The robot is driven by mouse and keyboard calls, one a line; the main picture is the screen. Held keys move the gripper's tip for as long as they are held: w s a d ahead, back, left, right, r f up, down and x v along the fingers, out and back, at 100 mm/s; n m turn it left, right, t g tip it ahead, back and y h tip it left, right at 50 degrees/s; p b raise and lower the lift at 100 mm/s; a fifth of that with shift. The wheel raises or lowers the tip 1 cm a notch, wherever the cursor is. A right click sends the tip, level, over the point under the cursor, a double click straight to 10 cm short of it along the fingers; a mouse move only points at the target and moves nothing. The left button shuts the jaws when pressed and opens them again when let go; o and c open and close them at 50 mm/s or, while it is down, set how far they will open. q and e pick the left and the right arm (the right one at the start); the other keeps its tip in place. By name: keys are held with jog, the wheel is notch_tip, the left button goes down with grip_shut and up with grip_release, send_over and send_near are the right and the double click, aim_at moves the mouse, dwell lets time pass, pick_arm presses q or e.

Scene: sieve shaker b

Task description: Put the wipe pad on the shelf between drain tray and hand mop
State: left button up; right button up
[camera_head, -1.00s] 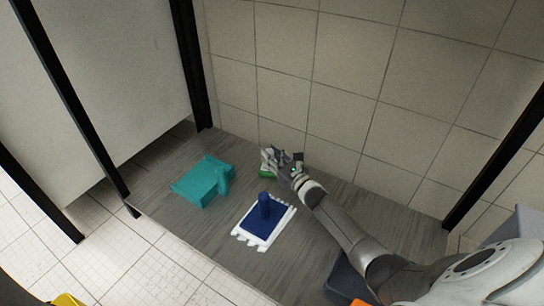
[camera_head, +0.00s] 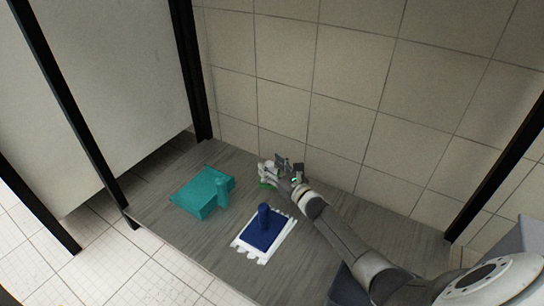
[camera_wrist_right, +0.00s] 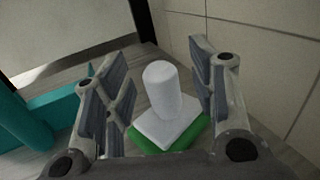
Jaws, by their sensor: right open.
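The wipe pad (camera_wrist_right: 163,95) has a white upright handle, a white plate and a green base. It stands upright on the grey wood-look shelf (camera_head: 180,235) near the back wall. In the head view my right gripper (camera_head: 279,170) mostly hides it, with a bit of green showing. In the right wrist view my open right gripper (camera_wrist_right: 160,60) has a finger on each side of the handle, with gaps visible. The teal piece with a handle, apparently the drain tray (camera_head: 200,190), lies left. The blue hand mop (camera_head: 264,232) with white fringe lies in front. My left gripper is out of view.
A tiled wall (camera_head: 340,90) closes the back of the shelf. Black posts (camera_head: 190,70) stand at its corners. A dark container (camera_head: 346,290) shows at the lower right beside my arm. Bare shelf lies between the teal piece and the hand mop.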

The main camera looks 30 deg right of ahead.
aim_at(272, 166)
notch_tip(272, 166, up, 9)
jog(key=shift+r, duration=0.15)
